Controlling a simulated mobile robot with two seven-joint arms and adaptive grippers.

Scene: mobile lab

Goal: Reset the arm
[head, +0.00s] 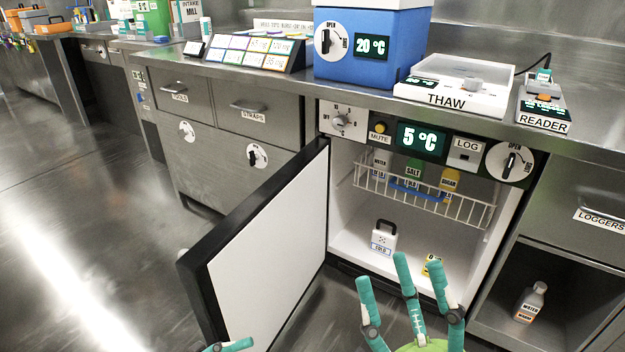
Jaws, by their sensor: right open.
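My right gripper (405,283) comes up from the bottom edge in front of the open fridge. Its teal fingers are spread apart, with nothing seen between them. My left gripper (228,345) shows only as a teal fingertip at the bottom edge, below the open fridge door; the rest of it is out of frame. Both arms are mostly out of view.
The fridge door (270,265) stands wide open, between my grippers and the drawers. Inside are a wire basket (430,200) with bottles, a white handled item (383,238) and a yellow-labelled item (433,262). A bottle (529,302) stands in the right cubby.

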